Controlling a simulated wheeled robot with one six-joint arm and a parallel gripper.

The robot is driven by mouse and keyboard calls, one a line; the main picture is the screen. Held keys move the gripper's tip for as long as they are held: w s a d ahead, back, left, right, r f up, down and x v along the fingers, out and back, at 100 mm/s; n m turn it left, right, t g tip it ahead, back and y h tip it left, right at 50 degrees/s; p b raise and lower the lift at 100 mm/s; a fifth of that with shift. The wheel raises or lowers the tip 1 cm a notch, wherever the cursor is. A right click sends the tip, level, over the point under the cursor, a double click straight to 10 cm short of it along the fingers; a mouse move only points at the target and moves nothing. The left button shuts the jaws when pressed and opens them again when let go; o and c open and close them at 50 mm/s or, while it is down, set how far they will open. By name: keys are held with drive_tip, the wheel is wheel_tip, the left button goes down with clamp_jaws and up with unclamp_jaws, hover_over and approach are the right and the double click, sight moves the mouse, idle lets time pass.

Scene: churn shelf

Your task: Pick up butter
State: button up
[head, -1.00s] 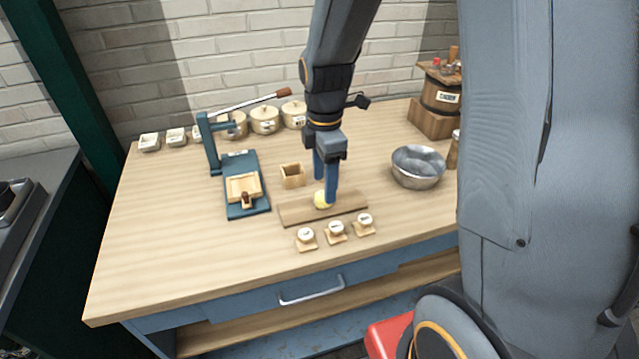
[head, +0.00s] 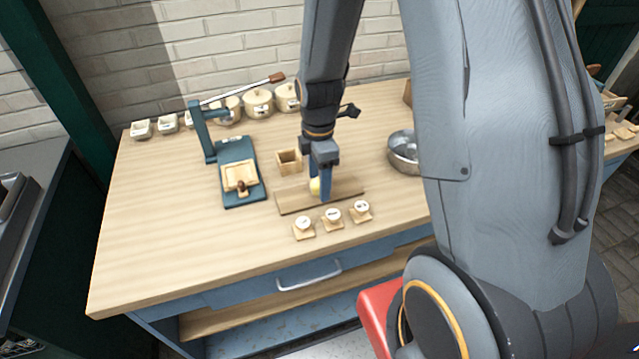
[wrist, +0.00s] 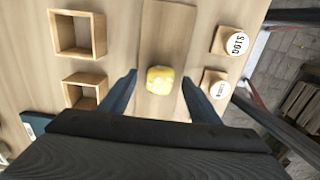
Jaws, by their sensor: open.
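The butter (wrist: 160,80) is a small pale yellow lump on a wooden board (wrist: 166,30). In the head view the butter (head: 315,187) is partly hidden behind a finger of my gripper (head: 322,190). In the wrist view my gripper (wrist: 158,88) is open, with one blue finger to the left of the butter and one to the right. Gaps show between the butter and both fingers.
Several small stamps with round white tops (head: 332,215) stand in front of the board. A square wooden box (head: 289,161) is behind it. A blue lever press (head: 238,172) is to the left, a metal bowl (head: 402,150) to the right. The table's front left is clear.

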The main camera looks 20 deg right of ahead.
drive_tip(key=shift+f, duration=0.45)
drive_tip(key=c, duration=1.1)
drive_tip(key=shift+c, duration=0.3)
drive_tip(key=shift+r, duration=0.15)
